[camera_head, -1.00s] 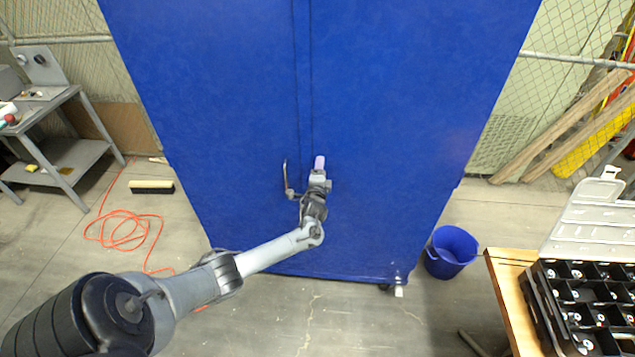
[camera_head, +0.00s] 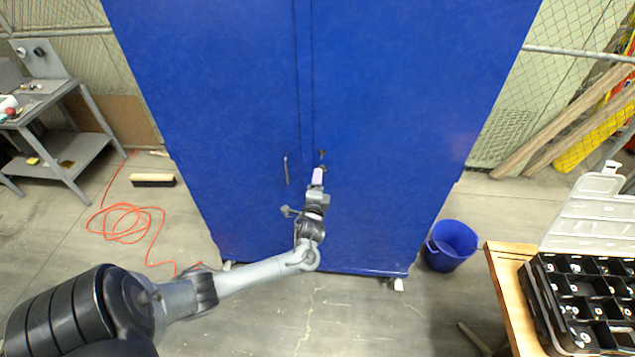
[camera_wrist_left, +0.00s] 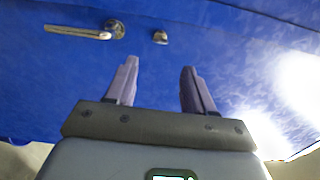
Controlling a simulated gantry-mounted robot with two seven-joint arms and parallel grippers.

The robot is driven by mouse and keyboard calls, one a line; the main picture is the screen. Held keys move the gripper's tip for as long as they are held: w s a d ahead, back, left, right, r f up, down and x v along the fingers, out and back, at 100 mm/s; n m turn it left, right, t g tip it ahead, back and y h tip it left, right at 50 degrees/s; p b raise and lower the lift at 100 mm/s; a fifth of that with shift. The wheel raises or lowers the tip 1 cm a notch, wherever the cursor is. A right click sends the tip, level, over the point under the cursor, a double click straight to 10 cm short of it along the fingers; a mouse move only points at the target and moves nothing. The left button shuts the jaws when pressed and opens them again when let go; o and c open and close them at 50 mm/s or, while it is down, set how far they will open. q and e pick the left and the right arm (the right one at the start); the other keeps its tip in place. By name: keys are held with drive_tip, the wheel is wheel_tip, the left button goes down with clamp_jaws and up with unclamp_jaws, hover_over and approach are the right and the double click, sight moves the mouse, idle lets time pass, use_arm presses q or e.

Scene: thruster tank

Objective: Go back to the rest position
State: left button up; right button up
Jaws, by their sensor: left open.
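My left gripper (camera_head: 317,178) is in front of the blue cabinet (camera_head: 220,90), a little below the door hardware. In the left wrist view its two pale purple fingers (camera_wrist_left: 160,85) are apart with nothing between them. The cabinet's metal handle (camera_head: 286,170) sits left of the door seam, and a small lock knob (camera_head: 322,154) sits right of it. Both also show beyond the fingertips in the left wrist view, the handle (camera_wrist_left: 78,33) at the upper left and the knob (camera_wrist_left: 160,37) at the top. The cabinet doors look shut. My right gripper is not in view.
A blue bucket (camera_head: 451,245) stands on the floor right of the cabinet. A wooden table (camera_head: 510,290) with a black compartment organizer (camera_head: 580,300) is at the lower right. A grey workbench (camera_head: 70,150), a brush (camera_head: 153,180) and an orange cord (camera_head: 130,222) are on the left.

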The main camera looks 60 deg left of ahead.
use_arm(q)
drive_tip(key=s+d+f+h+p, duration=0.1)
drive_tip(key=s+d+f+p, duration=0.15)
drive_tip(key=s+f, duration=0.3)
drive_tip(key=s+d+f+g+h+p, duration=0.1)
drive_tip(key=s+d+h+p, duration=0.4)
drive_tip(key=d, duration=0.9)
drive_tip(key=s+d+r+n+g+h, duration=0.1)
drive_tip(key=s+d+r+g+h, duration=0.1)
drive_tip(key=s+d+r, duration=0.2)
drive_tip(key=s+d+r+n+g+h, duration=0.2)
drive_tip(key=s+d+r, duration=0.3)
drive_tip(key=d, duration=0.5)
drive_tip(key=s+d+r+n+g+h+p, duration=0.1)
drive_tip(key=s+d+r+n+g+h, duration=0.1)
drive_tip(key=s+d+r+h, duration=0.2)
drive_tip(key=shift+s+d+r, duration=0.25)
drive_tip(key=shift+d+r, duration=0.15)
drive_tip(key=shift+d, duration=1)
